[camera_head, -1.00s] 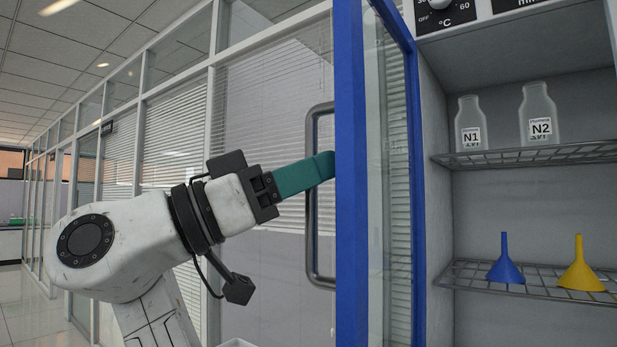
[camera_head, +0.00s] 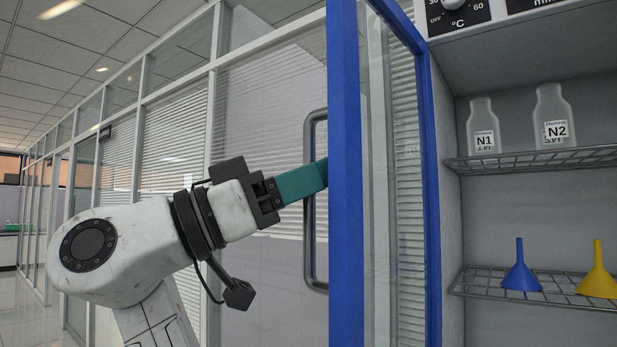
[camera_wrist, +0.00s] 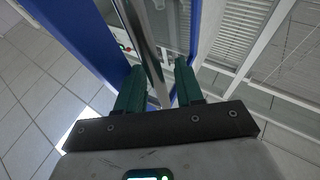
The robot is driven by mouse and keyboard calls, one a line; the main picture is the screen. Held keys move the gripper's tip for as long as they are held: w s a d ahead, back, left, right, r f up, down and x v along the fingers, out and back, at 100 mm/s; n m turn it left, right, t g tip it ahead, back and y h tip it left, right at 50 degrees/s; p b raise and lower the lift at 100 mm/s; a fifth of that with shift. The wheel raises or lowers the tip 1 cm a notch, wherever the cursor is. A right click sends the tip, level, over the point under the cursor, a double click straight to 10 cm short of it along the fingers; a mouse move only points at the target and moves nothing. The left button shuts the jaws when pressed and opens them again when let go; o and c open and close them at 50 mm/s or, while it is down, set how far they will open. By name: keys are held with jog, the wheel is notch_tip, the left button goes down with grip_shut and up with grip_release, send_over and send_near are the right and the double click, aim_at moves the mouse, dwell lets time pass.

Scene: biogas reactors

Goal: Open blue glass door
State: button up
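The blue-framed glass door (camera_head: 346,200) stands open and points toward me, its glass (camera_head: 395,190) seen at a steep angle. A grey vertical bar handle (camera_head: 312,250) is on its left, outer face. It also shows in the wrist view (camera_wrist: 143,40). My gripper (camera_wrist: 159,68) is at the handle, with the bar running between its two teal fingers. A gap shows between the bar and the right finger, so the fingers look open around it. In the head view the fingertips are partly hidden behind the door's edge.
Inside the cabinet, bottles N1 (camera_head: 483,128) and N2 (camera_head: 553,116) stand on the upper wire shelf. A blue funnel (camera_head: 521,270) and a yellow funnel (camera_head: 598,272) stand on the lower one. A glazed partition with blinds (camera_head: 180,150) runs behind my arm at the left.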

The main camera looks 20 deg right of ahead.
jog(key=b+v, duration=0.1)
jog(key=v, duration=0.9)
jog(key=shift+a+f, duration=0.25)
jog(key=shift+a, duration=0.1)
jog(key=shift+s, duration=0.1)
